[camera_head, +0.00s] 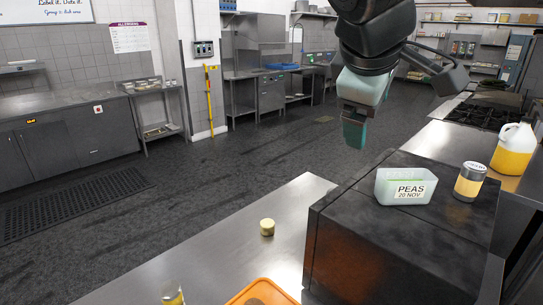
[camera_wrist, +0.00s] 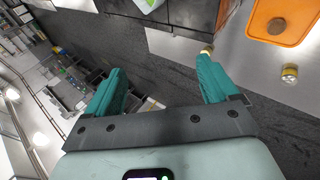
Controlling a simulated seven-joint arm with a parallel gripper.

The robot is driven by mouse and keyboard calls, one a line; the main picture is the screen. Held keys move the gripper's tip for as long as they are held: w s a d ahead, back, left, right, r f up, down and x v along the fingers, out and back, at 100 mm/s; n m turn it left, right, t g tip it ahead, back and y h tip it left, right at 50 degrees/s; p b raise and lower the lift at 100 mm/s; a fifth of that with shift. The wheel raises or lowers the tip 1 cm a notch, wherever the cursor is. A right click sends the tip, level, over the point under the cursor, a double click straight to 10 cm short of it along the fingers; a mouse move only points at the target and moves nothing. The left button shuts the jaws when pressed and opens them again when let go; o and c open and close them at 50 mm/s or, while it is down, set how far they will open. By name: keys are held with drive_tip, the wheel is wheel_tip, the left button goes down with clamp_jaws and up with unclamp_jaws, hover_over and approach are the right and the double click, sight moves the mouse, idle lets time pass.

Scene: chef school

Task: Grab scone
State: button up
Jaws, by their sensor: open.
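A small, pale yellow, round piece that looks like the scone (camera_head: 267,227) sits on the steel counter (camera_head: 225,250), left of the dark box-shaped appliance. In the wrist view the scone (camera_wrist: 207,49) shows only in part, just past the tip of the right finger, which hides some of it. My gripper (camera_head: 354,140) hangs in the air, higher than the counter and up and to the right of the scone in the head view. In the wrist view my gripper (camera_wrist: 160,65) has its two teal fingers wide apart with nothing between them.
A dark appliance (camera_head: 385,245) carries a PEAS tub (camera_head: 390,184) and a can (camera_head: 469,182). An orange tray (camera_wrist: 259,22) holds a brown round item (camera_wrist: 277,26). A yellow-labelled container (camera_head: 172,294) stands near the counter's front. A yellow jug (camera_head: 513,150) stands right. Counter around the scone is clear.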

sight(265, 228)
drive_tip(key=w+a+n+t+h, duration=0.1)
drive_tip(key=w+a+n+t, duration=0.35)
drive_tip(key=w+n, duration=0.8)
drive_tip(key=w+a+f+n+t+y, duration=0.1)
drive_tip(key=w+a+f+n+t, duration=0.15)
drive_tip(key=w+a+n, duration=1)
drive_tip(key=f, duration=1.4)
drive_tip(key=a+f+m, duration=0.1)
drive_tip(key=f, duration=1.4)
drive_tip(key=s+f+m+g, duration=0.1)
drive_tip(key=f, duration=1.4)
drive_tip(key=shift+a+f, duration=0.15)
drive_tip(key=shift+a, duration=0.2)
drive_tip(key=x, duration=0.5)
drive_tip(key=shift+s+f, duration=0.15)
drive_tip(key=shift+f, duration=0.25)
drive_tip(key=x, duration=0.4)
drive_tip(key=shift+d+f, duration=0.25)
drive_tip(key=shift+f, duration=0.1)
drive_tip(key=shift+x, duration=0.8)
drive_tip(key=shift+r, duration=0.1)
drive_tip(key=shift+a, duration=0.1)
drive_tip(key=c, duration=1.1)
